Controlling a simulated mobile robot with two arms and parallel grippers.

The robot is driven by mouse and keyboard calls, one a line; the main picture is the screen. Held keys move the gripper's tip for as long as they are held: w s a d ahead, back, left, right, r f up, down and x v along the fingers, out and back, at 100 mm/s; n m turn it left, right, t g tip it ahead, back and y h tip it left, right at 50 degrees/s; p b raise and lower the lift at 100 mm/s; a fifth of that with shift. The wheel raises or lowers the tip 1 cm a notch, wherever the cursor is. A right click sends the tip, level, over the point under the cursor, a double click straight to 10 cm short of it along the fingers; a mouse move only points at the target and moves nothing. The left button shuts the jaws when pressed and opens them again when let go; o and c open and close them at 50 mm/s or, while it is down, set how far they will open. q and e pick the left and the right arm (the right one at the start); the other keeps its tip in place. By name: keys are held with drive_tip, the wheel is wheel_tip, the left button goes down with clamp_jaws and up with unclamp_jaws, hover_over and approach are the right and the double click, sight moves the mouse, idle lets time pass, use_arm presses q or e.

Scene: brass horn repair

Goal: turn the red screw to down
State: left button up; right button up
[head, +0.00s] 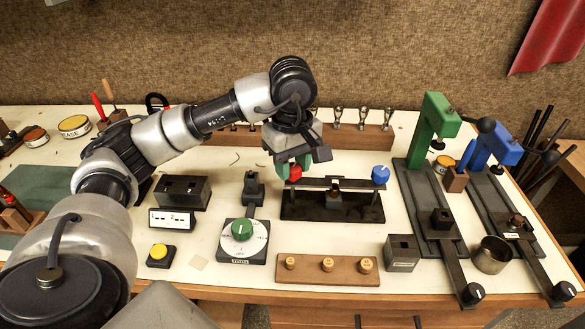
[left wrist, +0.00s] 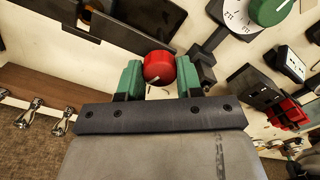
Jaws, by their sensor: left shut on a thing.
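The red screw (head: 295,172) is a round red knob at the left end of a slim bar over a black fixture (head: 325,210). My left gripper (head: 293,166), with green fingers, reaches down from behind and is shut on the red screw. In the left wrist view the red screw (left wrist: 160,66) sits between the two green fingers of my left gripper (left wrist: 159,76), with a short white mark on its side toward the palm. In the head view the fingers partly hide the screw. My right gripper is not in view.
A blue knob (head: 381,173) stands at the bar's right end. A dial box with a green knob (head: 242,229) is to the left. A wooden block with pegs (head: 328,277) lies in front. Green (head: 436,125) and blue (head: 492,145) presses stand right. A wooden rack (head: 360,136) is behind.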

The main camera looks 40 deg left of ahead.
use_arm(q)
drive_tip(key=n+b, duration=0.1)
drive_tip(key=n, duration=0.3)
drive_tip(key=shift+n, duration=0.3)
drive_tip(key=n, duration=0.5)
drive_tip(key=shift+n+b, duration=0.3)
drive_tip(key=shift+b, duration=0.1)
drive_tip(key=n, duration=0.4)
drive_tip(key=shift+s+r, duration=0.1)
drive_tip(key=n, duration=1)
drive_tip(key=shift+d+n+p, duration=0.1)
drive_tip(key=shift+n+p, duration=0.2)
drive_tip(key=shift+p, duration=0.05)
drive_tip(key=n+p, duration=0.1)
drive_tip(key=n, duration=0.4)
drive_tip(key=n+p, duration=0.1)
drive_tip(key=n, duration=0.4)
drive_tip(key=shift+r+n, duration=0.1)
drive_tip(key=shift+n, duration=0.3)
drive_tip(key=n+p, duration=0.1)
drive_tip(key=n, duration=0.3)
drive_tip(key=shift+n, duration=0.3)
